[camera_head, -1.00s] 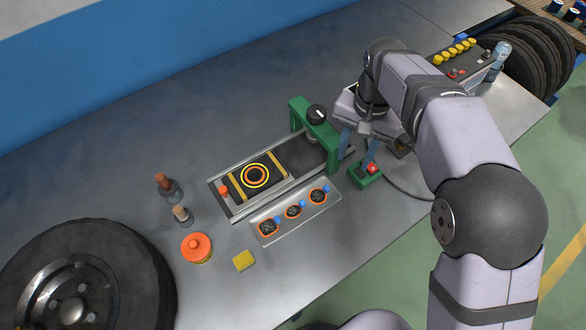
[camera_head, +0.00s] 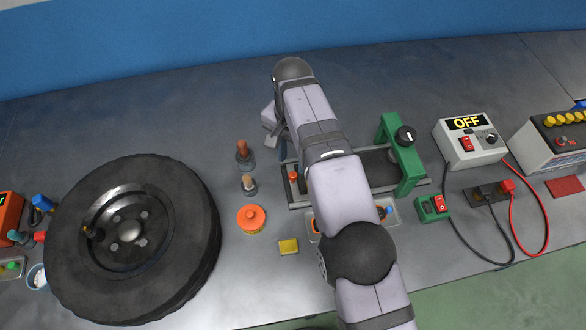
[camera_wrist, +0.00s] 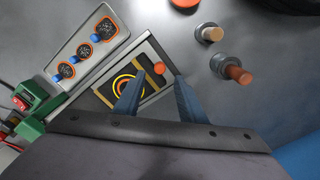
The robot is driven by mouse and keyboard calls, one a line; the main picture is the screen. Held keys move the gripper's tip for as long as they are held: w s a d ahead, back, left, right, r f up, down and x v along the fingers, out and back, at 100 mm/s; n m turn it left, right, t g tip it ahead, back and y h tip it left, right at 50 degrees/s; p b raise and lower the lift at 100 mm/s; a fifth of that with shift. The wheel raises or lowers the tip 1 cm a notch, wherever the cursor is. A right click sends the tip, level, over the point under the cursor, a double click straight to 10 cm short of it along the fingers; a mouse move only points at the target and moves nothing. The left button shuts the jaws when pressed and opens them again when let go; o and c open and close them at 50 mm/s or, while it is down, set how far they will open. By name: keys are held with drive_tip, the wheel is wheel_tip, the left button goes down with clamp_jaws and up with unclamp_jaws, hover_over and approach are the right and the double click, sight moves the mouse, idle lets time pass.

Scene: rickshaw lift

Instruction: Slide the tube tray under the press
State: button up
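The tube tray, a black plate with a yellow-orange ring (camera_wrist: 126,77), lies on its metal rail in the wrist view. Its orange knob (camera_wrist: 159,69) is at the end away from the press and also shows in the head view (camera_head: 293,176). My arm hides most of the tray there. The press (camera_head: 405,158) is a green frame with a black knob over the rail's right end. My gripper (camera_wrist: 157,82) is open, its blue fingers apart, with the knob appearing between and beyond the fingertips. In the head view my gripper (camera_head: 282,150) is near the rail's left end, apparently empty.
Two small brown-topped bottles (camera_head: 245,155) and an orange tin (camera_head: 251,219) stand left of the rail. A patch tray (camera_wrist: 88,48) lies beside the rail. A green switch box (camera_head: 433,206) and grey power unit (camera_head: 467,140) are right. A wheel (camera_head: 135,245) is at left.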

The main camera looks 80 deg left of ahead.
sight(293, 174)
drive_tip(key=shift+f+p, duration=0.95)
drive_tip(key=shift+f, duration=2.3)
drive_tip(key=shift+c, duration=0.2)
clamp_jaws()
